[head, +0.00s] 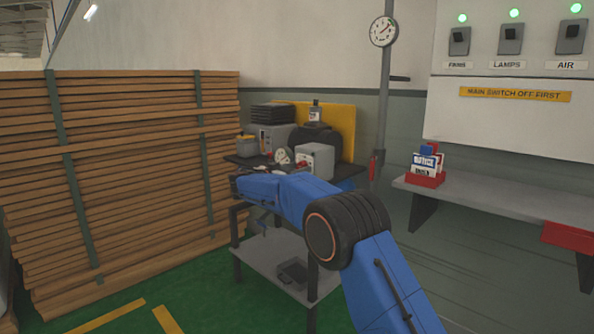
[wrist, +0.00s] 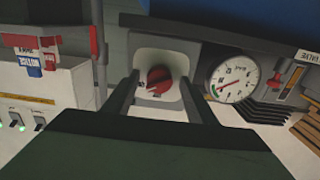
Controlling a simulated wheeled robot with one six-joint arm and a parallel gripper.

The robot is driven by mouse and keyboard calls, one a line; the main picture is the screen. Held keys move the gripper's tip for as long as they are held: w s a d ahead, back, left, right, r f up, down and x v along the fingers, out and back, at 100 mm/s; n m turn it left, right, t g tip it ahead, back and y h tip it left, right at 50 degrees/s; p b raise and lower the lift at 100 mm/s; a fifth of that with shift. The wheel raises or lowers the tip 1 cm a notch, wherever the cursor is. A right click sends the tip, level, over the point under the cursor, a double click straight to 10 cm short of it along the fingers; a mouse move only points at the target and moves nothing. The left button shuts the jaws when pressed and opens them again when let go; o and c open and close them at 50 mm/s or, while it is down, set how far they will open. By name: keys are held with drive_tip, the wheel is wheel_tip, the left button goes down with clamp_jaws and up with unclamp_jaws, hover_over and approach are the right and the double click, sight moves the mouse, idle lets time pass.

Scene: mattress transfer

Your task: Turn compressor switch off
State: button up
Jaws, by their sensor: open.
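A red rotary knob (wrist: 159,79) sits on a light grey box (wrist: 153,56) in the wrist view, with a white pointer mark on its left side. Small markings beside it are too small to read. My gripper (wrist: 159,84) is open, with one finger on each side of the knob. I cannot tell whether the fingers touch it. A round dial gauge (wrist: 234,79) is to the right of the box. In the head view the compressor equipment (head: 314,160) stands on a small dark stand, partly hidden by my blue arm.
A wall panel at upper right has FANS (head: 459,41), LAMPS (head: 510,39) and AIR (head: 571,37) switches with green lights lit. A yellow sign (head: 515,95) reads MAIN SWITCH OFF FIRST. A timber stack (head: 130,170) fills the left. A grey shelf (head: 480,198) holds tags at right.

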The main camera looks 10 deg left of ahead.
drive_tip(key=c, duration=1.1)
drive_tip(key=shift+o, duration=0.2)
drive_tip(key=shift+n, duration=0.3)
drive_tip(key=n, duration=1.1)
drive_tip(key=shift+n, duration=0.3)
drive_tip(key=o, duration=1.1)
drive_tip(key=shift+c, duration=0.2)
